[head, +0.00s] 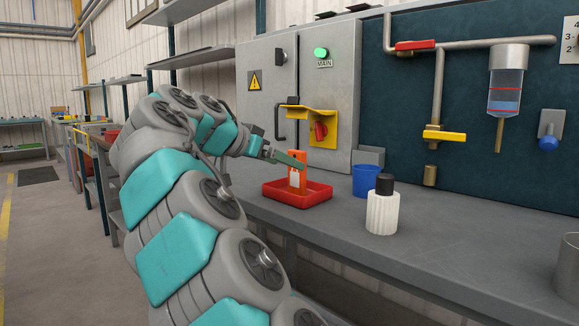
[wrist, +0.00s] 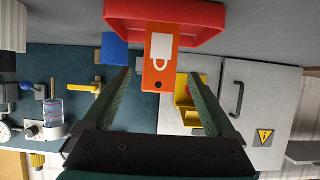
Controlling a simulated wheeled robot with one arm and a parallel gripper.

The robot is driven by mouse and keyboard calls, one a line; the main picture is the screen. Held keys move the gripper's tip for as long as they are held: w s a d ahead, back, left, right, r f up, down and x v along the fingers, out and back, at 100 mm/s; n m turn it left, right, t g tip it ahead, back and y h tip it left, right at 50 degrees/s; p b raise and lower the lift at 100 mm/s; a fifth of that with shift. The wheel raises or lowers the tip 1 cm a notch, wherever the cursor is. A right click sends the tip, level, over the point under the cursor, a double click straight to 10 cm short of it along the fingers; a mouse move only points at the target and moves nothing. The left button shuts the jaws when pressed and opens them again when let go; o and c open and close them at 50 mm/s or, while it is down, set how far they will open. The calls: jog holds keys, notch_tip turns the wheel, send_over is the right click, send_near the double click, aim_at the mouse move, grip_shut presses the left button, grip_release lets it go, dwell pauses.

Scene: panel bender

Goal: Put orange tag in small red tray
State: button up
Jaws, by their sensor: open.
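The orange tag (head: 295,181) is upright at the small red tray (head: 300,204), its lower end within the tray's outline in the head view. I cannot tell whether it rests on the tray floor or leans on a wall. The wrist view shows the tag's face (wrist: 158,78) with a white padlock print and a small hole, and part of the tray (wrist: 215,18) behind it. My gripper (wrist: 160,74) is open, its fingers apart on either side of the tag's hole end, with gaps showing. In the head view my gripper (head: 289,158) is at the tag's upper part.
A blue cup (head: 366,181) and a white ribbed bottle with a black cap (head: 382,208) stand right of the tray. A grey cabinet with a yellow bracket and red switch (head: 321,129) is behind.

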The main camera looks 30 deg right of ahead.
jog(key=v, duration=0.8)
jog(key=shift+a+p, duration=0.25)
jog(key=shift+p, duration=0.1)
jog(key=shift+r, duration=0.1)
